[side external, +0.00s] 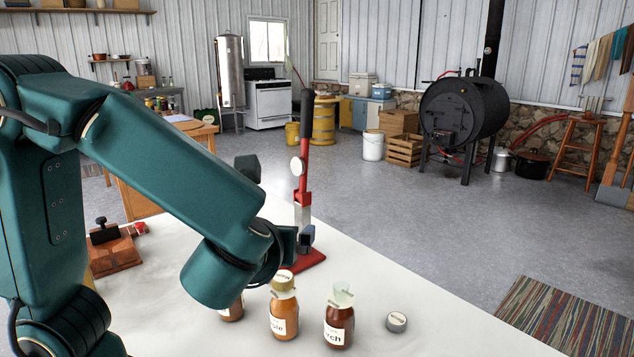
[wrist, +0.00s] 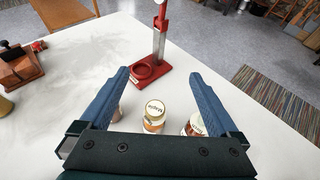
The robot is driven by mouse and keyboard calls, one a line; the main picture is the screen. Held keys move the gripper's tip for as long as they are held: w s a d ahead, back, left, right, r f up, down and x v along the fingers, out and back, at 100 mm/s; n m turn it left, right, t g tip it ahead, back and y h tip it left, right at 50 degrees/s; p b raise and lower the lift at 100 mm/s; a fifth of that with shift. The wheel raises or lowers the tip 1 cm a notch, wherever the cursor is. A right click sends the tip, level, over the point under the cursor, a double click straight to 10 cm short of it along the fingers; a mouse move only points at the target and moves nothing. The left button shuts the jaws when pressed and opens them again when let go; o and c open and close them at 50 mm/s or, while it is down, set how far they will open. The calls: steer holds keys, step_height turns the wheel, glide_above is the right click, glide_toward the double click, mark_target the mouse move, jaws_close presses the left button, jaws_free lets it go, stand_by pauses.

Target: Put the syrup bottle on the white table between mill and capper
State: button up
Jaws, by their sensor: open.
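Several small syrup bottles stand upright on the white table (side external: 440,335). A maple bottle (side external: 284,314) has a gold cap. A dark bottle with a label ending in "rch" (side external: 339,320) stands to its right. Another bottle (side external: 232,309) is mostly hidden behind my arm. The red capper (side external: 304,190) stands behind the bottles. A wooden box with a black knob (side external: 113,252), perhaps the mill, is at the left. In the wrist view my gripper (wrist: 145,75) is open and empty, its blue fingers above and either side of the maple bottle (wrist: 154,115). Contact is not visible.
A loose grey cap (side external: 397,322) lies right of the bottles. A small red item (side external: 137,229) is beside the wooden box. The tabletop between the wooden box (wrist: 24,66) and the capper (wrist: 152,66) is clear. A striped rug (side external: 580,320) lies on the floor.

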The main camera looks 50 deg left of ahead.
mark_target(282, 314)
step_height(282, 314, down, 16)
steer(key=shift+a+r, duration=0.1)
steer(key=shift+r, duration=0.1)
steer(key=shift+x, duration=2.5)
jaws_close()
